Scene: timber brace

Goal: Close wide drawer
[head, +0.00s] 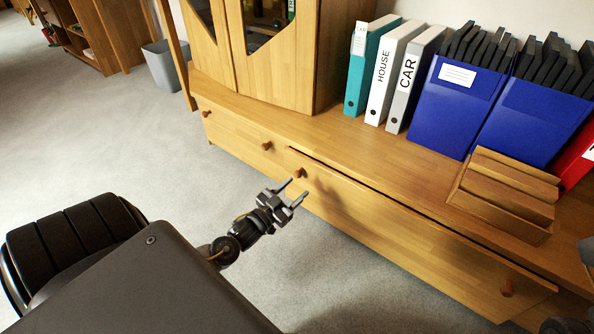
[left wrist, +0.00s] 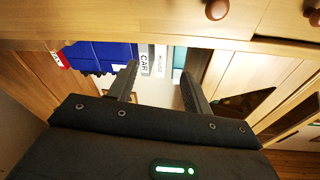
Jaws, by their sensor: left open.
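The wide drawer (head: 400,232) is in the low wooden cabinet, with a round brown knob near each end, the left knob (head: 299,173) and the right knob (head: 507,288). A dark gap along its top edge shows it slightly pulled out. My left gripper (head: 296,190) is open and empty, close in front of the drawer's left end by the left knob; I cannot tell whether it touches. In the left wrist view, the open fingers (left wrist: 158,70) point towards the cabinet, and the wide drawer's front (left wrist: 110,20) and knob (left wrist: 217,9) show at the top. My right gripper is not clearly seen.
A narrow drawer (head: 235,135) sits left of the wide one and looks flush. The cabinet top holds white, grey and teal binders (head: 390,75), blue file boxes (head: 455,105) and a wooden tray (head: 505,190). A grey bin (head: 163,67) stands far left. The carpet before the cabinet is clear.

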